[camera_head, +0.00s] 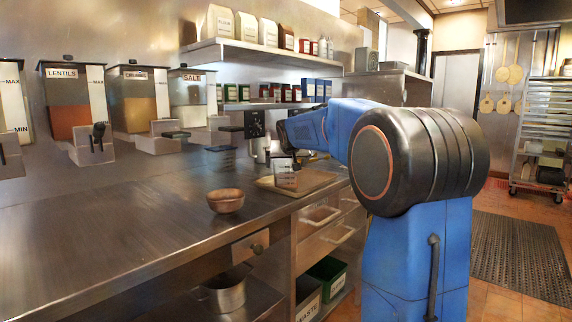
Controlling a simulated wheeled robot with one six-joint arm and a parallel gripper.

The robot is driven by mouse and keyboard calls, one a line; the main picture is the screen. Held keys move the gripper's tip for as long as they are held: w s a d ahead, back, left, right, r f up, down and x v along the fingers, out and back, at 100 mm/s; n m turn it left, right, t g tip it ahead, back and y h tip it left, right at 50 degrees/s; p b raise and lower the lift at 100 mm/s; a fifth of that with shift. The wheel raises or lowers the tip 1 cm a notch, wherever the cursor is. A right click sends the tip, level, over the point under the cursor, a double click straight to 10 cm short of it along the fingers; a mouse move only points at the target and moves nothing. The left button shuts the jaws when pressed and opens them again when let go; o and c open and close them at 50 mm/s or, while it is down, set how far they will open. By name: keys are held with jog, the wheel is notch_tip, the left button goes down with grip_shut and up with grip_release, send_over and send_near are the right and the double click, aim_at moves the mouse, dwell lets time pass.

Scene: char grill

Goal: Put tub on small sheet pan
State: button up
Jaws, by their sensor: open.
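A small clear tub (285,180) with a printed label stands on the tan small sheet pan (322,183), near the pan's left side. The pan lies flat on the steel counter. My gripper (284,154) is open, just above and behind the tub. Its fingers are small and partly hidden, and I cannot tell whether they touch the tub. My blue arm hides the space behind the pan's right part.
A copper-brown bowl (226,201) sits on the counter left of the pan. Dispensers for lentils (72,99) and salt (190,94) line the wall, with levers sticking out. A shelf (262,52) holds bags and jars. The counter's left front is clear.

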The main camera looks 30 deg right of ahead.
jog(key=v, duration=1.2)
jog(key=s+a+f+n+g+y, duration=0.1)
jog(key=s+a+f+g, duration=0.1)
jog(key=s+a+f, duration=0.4)
jog(key=s+a+f+n+g+y, duration=0.1)
jog(key=s+a+f, duration=0.4)
jog(key=s+f, duration=0.9)
jog(key=s+a+f+n+g+y, duration=0.2)
jog(key=s+a+f, duration=0.4)
jog(key=s, duration=1.7)
notch_tip(320, 180, down, 5)
jog(key=shift+a+f+g, duration=0.1)
jog(key=shift+a+g, duration=0.2)
jog(key=shift+a, duration=0.1)
